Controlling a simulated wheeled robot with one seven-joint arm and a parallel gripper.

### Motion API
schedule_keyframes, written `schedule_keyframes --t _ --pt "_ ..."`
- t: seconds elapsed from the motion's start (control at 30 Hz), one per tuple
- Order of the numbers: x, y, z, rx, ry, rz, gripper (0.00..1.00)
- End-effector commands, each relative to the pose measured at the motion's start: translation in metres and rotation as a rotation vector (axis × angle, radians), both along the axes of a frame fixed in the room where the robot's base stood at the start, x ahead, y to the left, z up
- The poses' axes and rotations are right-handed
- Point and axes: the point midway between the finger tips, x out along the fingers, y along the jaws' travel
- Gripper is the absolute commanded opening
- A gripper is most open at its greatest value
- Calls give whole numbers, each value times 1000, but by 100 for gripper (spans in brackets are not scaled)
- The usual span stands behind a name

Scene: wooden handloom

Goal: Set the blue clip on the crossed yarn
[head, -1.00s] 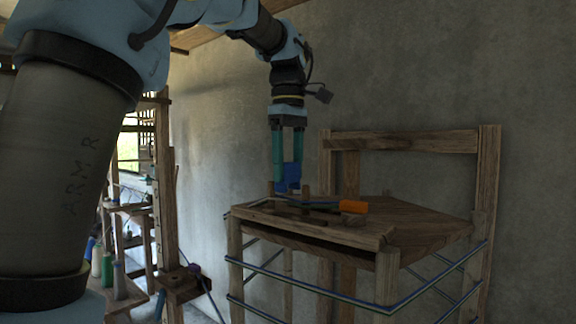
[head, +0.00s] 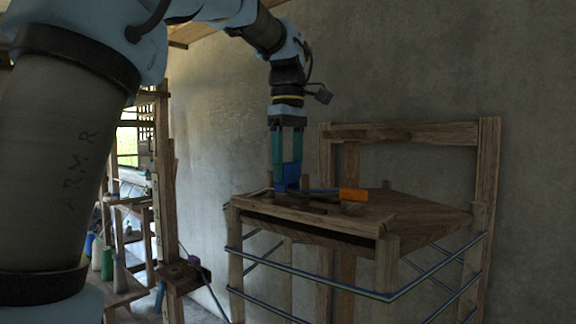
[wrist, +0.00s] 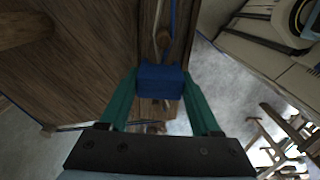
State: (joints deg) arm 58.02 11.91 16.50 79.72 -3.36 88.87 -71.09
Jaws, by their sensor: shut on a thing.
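A blue strand (wrist: 173,18) and a pale strand (wrist: 155,28) run up to the clip's far side. Where they meet is hidden by the clip. I cannot tell whether the clip touches the yarn or the board below.
An orange piece (head: 353,194) on a blue strand lies right of the clip. A wooden loom post (head: 167,190) and bottles (head: 107,262) stand left.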

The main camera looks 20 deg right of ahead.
Motion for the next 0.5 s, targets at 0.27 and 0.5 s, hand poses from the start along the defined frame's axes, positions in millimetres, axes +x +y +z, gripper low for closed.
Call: schedule_keyframes --t 0.27,0.5 --pt "0 0 0 0 0 0 11" --pt "0 0 -4 0 0 0 11"
